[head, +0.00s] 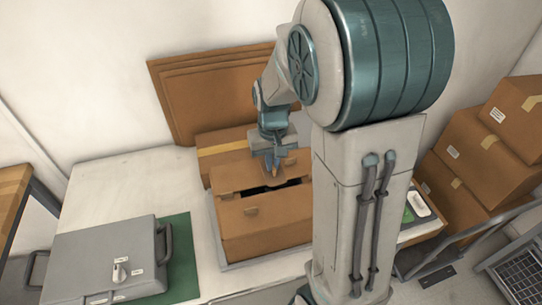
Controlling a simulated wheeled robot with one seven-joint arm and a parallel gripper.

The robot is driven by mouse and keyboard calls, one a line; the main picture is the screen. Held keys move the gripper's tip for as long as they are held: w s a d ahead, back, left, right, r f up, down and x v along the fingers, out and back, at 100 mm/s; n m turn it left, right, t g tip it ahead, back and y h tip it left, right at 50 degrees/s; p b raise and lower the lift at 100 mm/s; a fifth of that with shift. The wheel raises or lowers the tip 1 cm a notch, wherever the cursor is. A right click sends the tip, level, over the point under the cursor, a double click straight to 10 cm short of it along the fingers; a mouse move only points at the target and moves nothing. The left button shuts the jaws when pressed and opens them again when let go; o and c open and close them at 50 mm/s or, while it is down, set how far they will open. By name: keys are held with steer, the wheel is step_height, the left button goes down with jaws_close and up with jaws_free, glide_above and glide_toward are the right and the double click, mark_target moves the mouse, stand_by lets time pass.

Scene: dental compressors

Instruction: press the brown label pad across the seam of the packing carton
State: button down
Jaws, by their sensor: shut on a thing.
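The packing carton (265,222) stands on the white table in the head view, with a dark gap along the seam between its top flaps. My gripper (274,170) points down over the carton's top, just behind the gap. It is shut on a small brown piece, which looks like the brown label pad (275,174). The pad is mostly hidden by the fingers, and I cannot tell whether it touches the carton. A small tan patch shows at the carton's front top edge.
A taped box (222,150) and leaning cardboard sheets (205,88) are behind the carton. A grey case (95,262) lies on a green mat (182,268) at left. Stacked boxes (487,145) stand at right. The table's back left (125,185) is clear. My arm hides the area right of the carton.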

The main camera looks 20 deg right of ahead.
mark_target(272, 176)
steer(key=shift+f+b, duration=2.15)
steer(key=shift+f, duration=0.95)
steer(key=shift+f+b, duration=0.55)
steer(key=shift+f, duration=0.1)
steer(key=shift+s+f, duration=0.1)
steer(key=c, duration=1.5)
jaws_free()
